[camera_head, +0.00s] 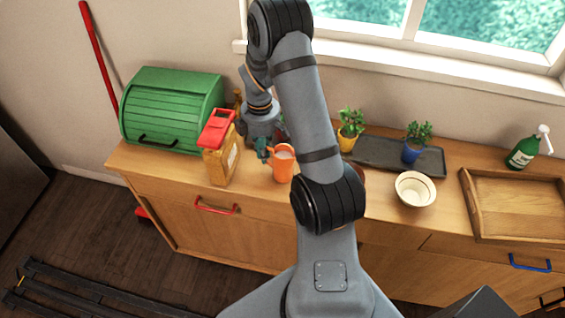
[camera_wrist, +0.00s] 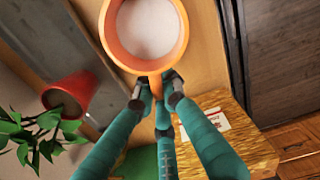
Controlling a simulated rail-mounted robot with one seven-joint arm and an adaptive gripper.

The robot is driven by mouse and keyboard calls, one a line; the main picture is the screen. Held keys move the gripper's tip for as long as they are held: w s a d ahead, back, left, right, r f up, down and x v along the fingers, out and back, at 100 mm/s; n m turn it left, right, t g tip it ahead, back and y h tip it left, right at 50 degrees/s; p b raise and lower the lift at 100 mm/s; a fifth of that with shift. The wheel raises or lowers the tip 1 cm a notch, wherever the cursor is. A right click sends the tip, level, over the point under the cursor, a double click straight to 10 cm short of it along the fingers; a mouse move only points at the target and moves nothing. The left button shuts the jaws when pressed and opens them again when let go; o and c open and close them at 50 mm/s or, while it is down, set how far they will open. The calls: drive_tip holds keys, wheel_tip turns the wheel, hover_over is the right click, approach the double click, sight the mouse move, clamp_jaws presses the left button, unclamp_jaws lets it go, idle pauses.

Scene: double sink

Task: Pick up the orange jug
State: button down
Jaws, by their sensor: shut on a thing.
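The orange jug (camera_head: 283,166) is upright near the front edge of the wooden counter, right of the yellow container. In the wrist view the jug (camera_wrist: 114,48) is seen from above, with a pale inside and its handle toward my gripper. My gripper (camera_wrist: 157,88) has its teal fingers closed around the handle. In the head view the gripper (camera_head: 263,148) is at the jug's left side. I cannot tell whether the jug's base touches the counter.
A yellow container (camera_head: 221,160) with a red lid stands close left of the gripper, before a green bread box (camera_head: 170,108). A red pot (camera_wrist: 72,95) with a plant is near the jug. A white bowl (camera_head: 415,188), dark tray (camera_head: 378,152) and wooden tray (camera_head: 467,200) lie rightward.

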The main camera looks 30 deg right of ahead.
idle(0.4)
drive_tip(key=shift+w+r, duration=0.1)
drive_tip(key=shift+r, duration=0.4)
drive_tip(key=s+d+r+b, duration=0.2)
drive_tip(key=s+d+r, duration=0.3)
drive_tip(key=d+r, duration=0.5)
drive_tip(key=shift+d, duration=0.3)
